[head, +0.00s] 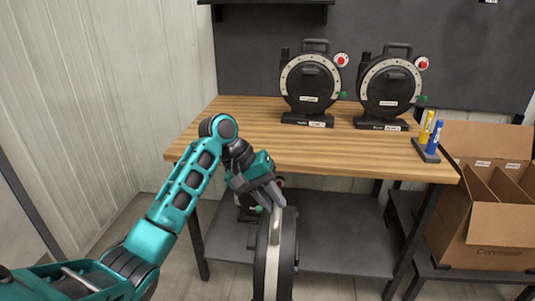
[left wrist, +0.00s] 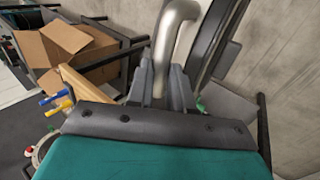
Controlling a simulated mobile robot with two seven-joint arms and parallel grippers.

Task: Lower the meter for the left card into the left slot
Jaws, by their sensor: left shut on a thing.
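My left gripper (head: 274,198) is shut on the metal handle (left wrist: 172,40) of a dark round meter (head: 288,250). The meter hangs upright and nearly edge-on in front of the table; its lower end is cut off by the picture's edge. In the left wrist view the fingers (left wrist: 162,88) close around the handle, with the dark body (left wrist: 222,38) beside it. The cardboard box (head: 500,222) stands at the far right, well apart from the held meter. My right gripper is out of view.
Two similar meters (head: 310,84) (head: 389,88) stand on the wooden table (head: 225,125). A marker holder (head: 426,150) sits at its right end, near the box. A grey lower shelf (head: 340,230) lies below. Something dark with a green knob (head: 257,209) shows behind my gripper.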

